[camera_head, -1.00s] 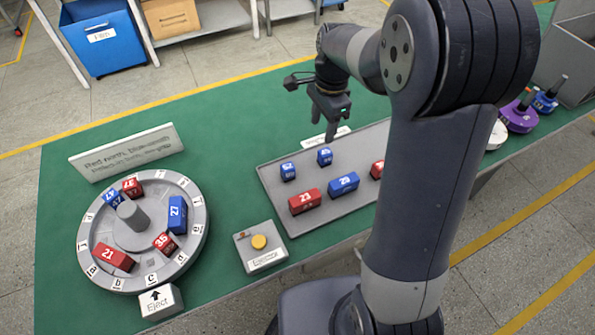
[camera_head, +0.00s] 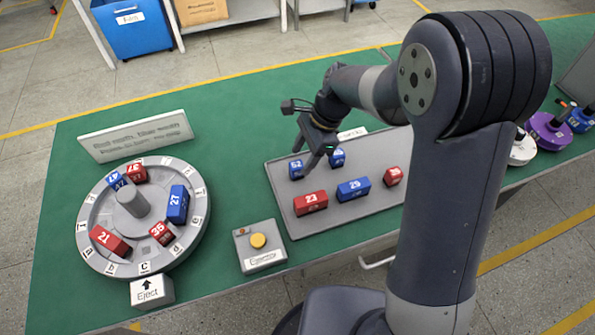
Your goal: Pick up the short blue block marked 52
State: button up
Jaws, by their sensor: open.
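The short blue block marked 52 (camera_head: 296,169) stands on the grey tray (camera_head: 285,208), near its back left. My gripper (camera_head: 314,166) is low over the back left of the tray, fingers pointing down, just right of block 52. Its jaws are open and nothing shows between them. I cannot tell whether a finger touches the block. Another short blue block (camera_head: 338,158) stands right behind the gripper, its number partly hidden.
The tray also holds a red block 23 (camera_head: 310,203), a blue block 29 (camera_head: 353,189) and a short red block (camera_head: 392,176). Left are a button box (camera_head: 262,260) and a round hub (camera_head: 99,218) with blocks. A sign (camera_head: 135,137) stands behind the hub.

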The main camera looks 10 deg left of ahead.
aim_at(297, 164)
jog(key=x, duration=0.4)
jog(key=shift+a, duration=0.2)
jog(key=shift+c, duration=0.4)
jog(key=c, duration=1.1)
